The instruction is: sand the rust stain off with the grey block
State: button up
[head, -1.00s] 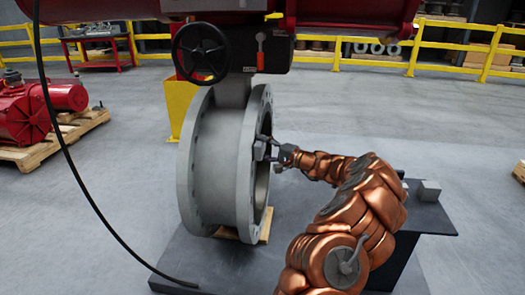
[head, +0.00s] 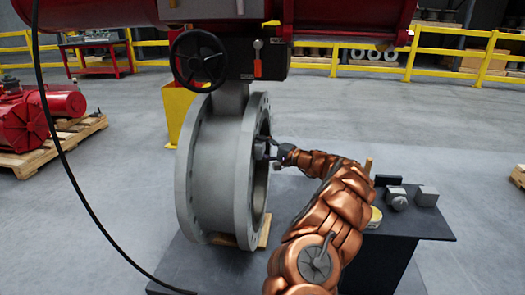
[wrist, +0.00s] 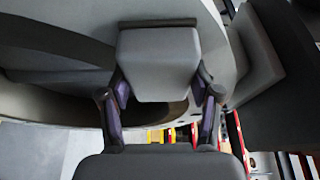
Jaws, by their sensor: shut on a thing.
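My gripper (head: 267,150) reaches into the open bore of the big grey flanged valve ring (head: 215,165), at its right face. In the wrist view my gripper (wrist: 160,100) is shut on a grey block (wrist: 158,65), held between the two fingers with its broad face toward the camera. Beyond the block is the valve's curved grey inner surface (wrist: 60,95). I cannot tell whether the block touches it. No rust stain shows in either view; the block, the fingers and the ring's near side hide part of the bore.
A dark side table (head: 430,226) stands at the right, holding a grey block-like piece (head: 427,196), a rounded grey piece (head: 397,198) and a black item (head: 388,181). A black handwheel (head: 200,59) is above the ring. A black cable (head: 75,175) hangs at the left.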

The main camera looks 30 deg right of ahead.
aim_at(251, 155)
jog(key=shift+w+d, duration=0.6)
jog(key=shift+w, duration=0.25)
jog(key=shift+b, duration=0.45)
jog(key=shift+s+a+r, duration=0.15)
jog(key=shift+s+a, duration=0.2)
jog(key=shift+s, duration=0.35)
jog(key=shift+s+a+b, duration=0.35)
jog(key=shift+a, duration=0.1)
jog(key=shift+s+a+b, duration=0.75)
jog(key=shift+s+a, duration=1.45)
jog(key=shift+s, duration=0.15)
